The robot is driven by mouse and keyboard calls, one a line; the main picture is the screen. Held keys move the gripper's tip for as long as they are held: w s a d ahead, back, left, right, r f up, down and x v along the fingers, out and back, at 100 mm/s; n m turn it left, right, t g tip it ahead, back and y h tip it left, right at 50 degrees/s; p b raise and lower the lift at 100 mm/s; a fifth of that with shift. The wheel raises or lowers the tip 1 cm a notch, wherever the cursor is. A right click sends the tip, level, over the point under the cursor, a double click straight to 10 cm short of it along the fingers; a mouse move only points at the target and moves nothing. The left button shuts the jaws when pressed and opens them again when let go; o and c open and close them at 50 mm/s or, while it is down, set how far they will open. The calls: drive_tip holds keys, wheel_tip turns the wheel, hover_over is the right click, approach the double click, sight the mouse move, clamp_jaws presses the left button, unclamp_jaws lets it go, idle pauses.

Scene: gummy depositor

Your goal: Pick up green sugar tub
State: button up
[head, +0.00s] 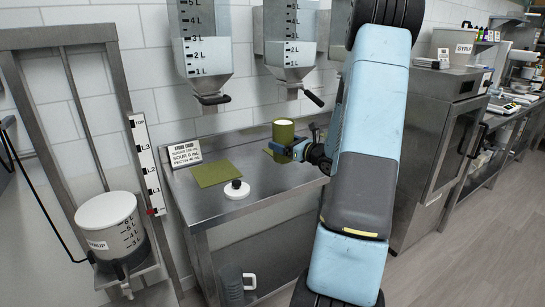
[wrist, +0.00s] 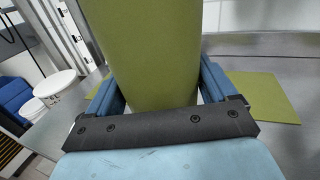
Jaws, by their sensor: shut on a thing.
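The green sugar tub (head: 283,132) is an upright olive-green cylinder with white at its open top. It is over the steel bench, below the second hopper. My gripper (head: 297,149) is shut on its side, with the blue fingers around it. In the wrist view the tub (wrist: 153,50) fills the gap between the two fingers, and its top is out of frame. I cannot tell whether its base touches the surface below.
A green mat (head: 217,173) and a white disc with a black knob (head: 237,188) lie on the bench (head: 262,195). A white-lidded syrup bucket (head: 108,226) stands on a lift at left. A steel cabinet (head: 428,150) is at right.

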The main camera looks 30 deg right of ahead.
drive_tip(key=s+d+r, duration=0.5)
drive_tip(key=d, duration=0.3)
drive_tip(key=shift+d, duration=0.25)
drive_tip(key=shift+s+r, duration=0.1)
